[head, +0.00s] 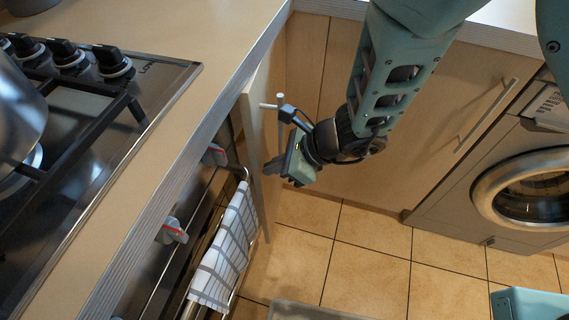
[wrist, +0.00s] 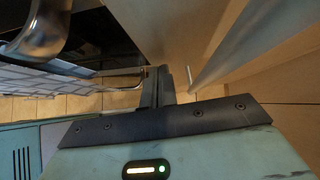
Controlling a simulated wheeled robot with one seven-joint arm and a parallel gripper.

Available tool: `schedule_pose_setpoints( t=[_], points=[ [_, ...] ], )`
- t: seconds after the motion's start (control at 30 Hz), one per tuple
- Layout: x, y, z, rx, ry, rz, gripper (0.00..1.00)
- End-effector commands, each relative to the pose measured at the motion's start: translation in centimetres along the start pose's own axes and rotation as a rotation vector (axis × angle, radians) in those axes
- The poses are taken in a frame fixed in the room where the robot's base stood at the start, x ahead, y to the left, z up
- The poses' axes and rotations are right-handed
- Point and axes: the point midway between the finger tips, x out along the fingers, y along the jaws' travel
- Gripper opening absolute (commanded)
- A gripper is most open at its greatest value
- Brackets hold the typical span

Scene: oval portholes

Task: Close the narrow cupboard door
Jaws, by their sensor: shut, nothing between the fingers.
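The narrow cupboard door (head: 257,150) is a slim pale-wood panel in the head view, beside the oven and under the worktop edge. It stands ajar, jutting out past the oven front. Its light bar handle (head: 280,120) is on the side facing right. My gripper (head: 272,172) is shut and empty, right of the door and below the handle, with its fingertips close to the panel. I cannot tell whether they touch it. In the wrist view the shut fingers (wrist: 157,86) point ahead, and a pale bar (wrist: 189,77) shows just right of them.
The oven with a checked towel (head: 225,250) on its rail is left of the door. A hob (head: 90,110) sits on the worktop above. A wider cupboard (head: 430,110) and a washing machine (head: 520,190) line the right side. Tiled floor (head: 370,250) is open below.

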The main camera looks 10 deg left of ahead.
Motion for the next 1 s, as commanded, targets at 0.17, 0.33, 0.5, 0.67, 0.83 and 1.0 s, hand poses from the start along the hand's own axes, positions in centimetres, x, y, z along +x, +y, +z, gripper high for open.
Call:
schedule_pose_setpoints(
  t=[0.17, 0.33, 0.5, 0.67, 0.83, 1.0],
  points=[
    [0.0, 0.0, 0.0, 0.0, 0.0, 0.0, 0.0],
    [0.3, 0.0, 0.1, 0.003, -0.001, -0.005, 0.0],
    [1.7, 0.1, 1.0, 0.042, -0.004, -0.047, 0.0],
    [2.8, 0.1, 2.0, 0.083, -0.002, -0.088, 0.0],
    [3.0, 0.2, 2.9, 0.106, -0.002, -0.107, 0.0],
    [3.0, 0.2, 3.2, 0.107, -0.005, -0.107, 0.0]
  ],
)
